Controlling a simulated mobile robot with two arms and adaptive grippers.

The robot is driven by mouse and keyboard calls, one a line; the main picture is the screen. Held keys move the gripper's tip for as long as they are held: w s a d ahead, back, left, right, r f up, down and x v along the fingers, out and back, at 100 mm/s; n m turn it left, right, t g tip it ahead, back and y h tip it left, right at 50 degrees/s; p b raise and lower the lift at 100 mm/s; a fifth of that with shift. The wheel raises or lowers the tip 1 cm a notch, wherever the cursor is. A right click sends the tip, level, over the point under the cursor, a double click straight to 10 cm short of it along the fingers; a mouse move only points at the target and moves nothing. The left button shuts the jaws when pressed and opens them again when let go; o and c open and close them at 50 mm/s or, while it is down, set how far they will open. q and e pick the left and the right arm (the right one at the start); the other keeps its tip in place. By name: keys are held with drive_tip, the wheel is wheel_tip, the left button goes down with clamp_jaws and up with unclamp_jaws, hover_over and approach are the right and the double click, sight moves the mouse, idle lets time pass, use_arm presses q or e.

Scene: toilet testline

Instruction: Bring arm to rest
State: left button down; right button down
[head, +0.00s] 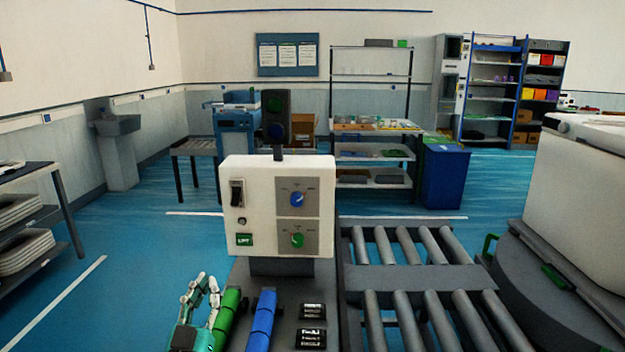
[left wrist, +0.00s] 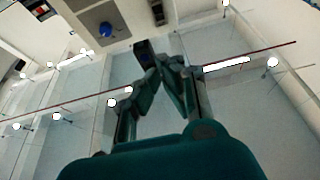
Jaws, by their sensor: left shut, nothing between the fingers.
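My left gripper (head: 206,284) stands at the bottom left of the head view, pointing up, left of the control box. It is shut and empty, and the left wrist view shows its fingers meeting at the tips (left wrist: 160,68). The white control box (head: 277,206) has a black switch (head: 236,193), a blue knob (head: 297,199) and a green knob (head: 297,240). The blue knob also shows in the left wrist view (left wrist: 106,30), apart from the fingers. My right gripper is in neither view.
A green cylinder (head: 228,312) and a blue cylinder (head: 262,318) lie right beside my left gripper. A roller conveyor (head: 415,277) is to the right, and a large white body (head: 585,185) on a grey base is at far right. Open blue floor (head: 130,250) is at left.

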use_arm(q)
drive_tip(key=s+f+g, duration=0.5)
drive_tip(key=s+f, duration=0.2)
drive_tip(key=f, duration=0.3)
drive_tip(key=s+f+g, duration=0.6)
drive_tip(key=s+f, duration=0.1)
drive_tip(key=f, duration=0.2)
drive_tip(key=s+f+m+g+y, duration=0.1)
drive_tip(key=s+f+g, duration=0.3)
drive_tip(key=s, duration=0.6)
drive_tip(key=s+f+g, duration=0.4)
drive_tip(key=s, duration=0.6)
wheel_tip(320, 180, down, 28)
drive_tip(key=s+r+g, duration=0.1)
drive_tip(key=s+g, duration=0.1)
drive_tip(key=s, duration=0.1)
drive_tip(key=s+a+f, duration=0.3)
drive_tip(key=s+f, duration=1)
drive_tip(key=s, duration=0.2)
drive_tip(key=shift+a+f+m+g+p, duration=0.15)
drive_tip(key=shift+f+m+g+p, duration=0.25)
